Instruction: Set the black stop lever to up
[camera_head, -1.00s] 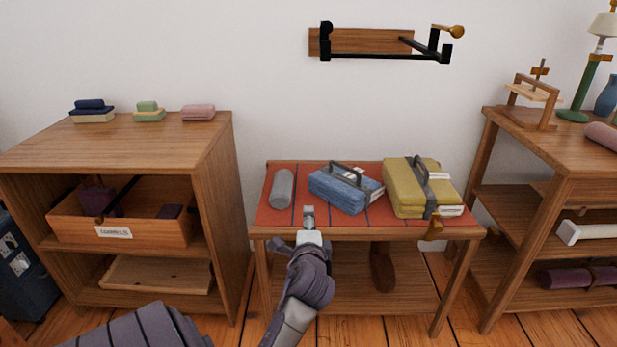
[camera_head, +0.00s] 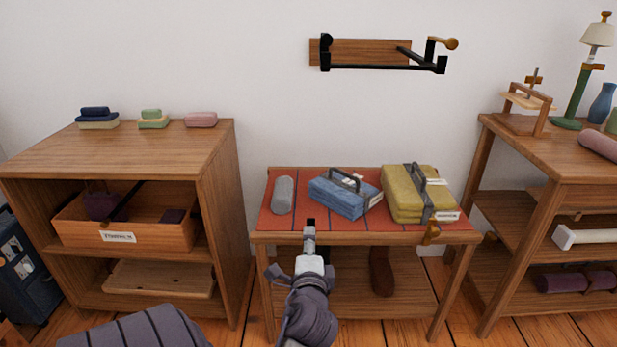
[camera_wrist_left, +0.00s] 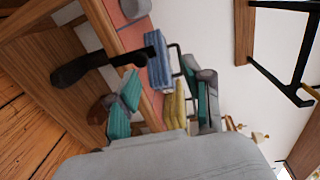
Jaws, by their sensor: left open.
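The black stop lever (camera_wrist_left: 85,68) appears in the left wrist view at the table's front edge, hanging down from it. In the head view only a small dark part shows beside my left gripper, which hides most of the lever. My left gripper (camera_head: 311,228) is in front of the table's front edge, open and empty. In the left wrist view its teal-padded fingers (camera_wrist_left: 165,100) stand apart, with the lever beyond them toward the upper left. I cannot see contact with the lever. My right gripper is not in view.
The table (camera_head: 268,228) holds a grey roll (camera_head: 283,195), a blue case (camera_head: 345,198) and a yellow case (camera_head: 405,195). A brass piece (camera_head: 432,233) sits at its front right edge. A black rack (camera_head: 385,67) is on the wall. Shelves flank the table.

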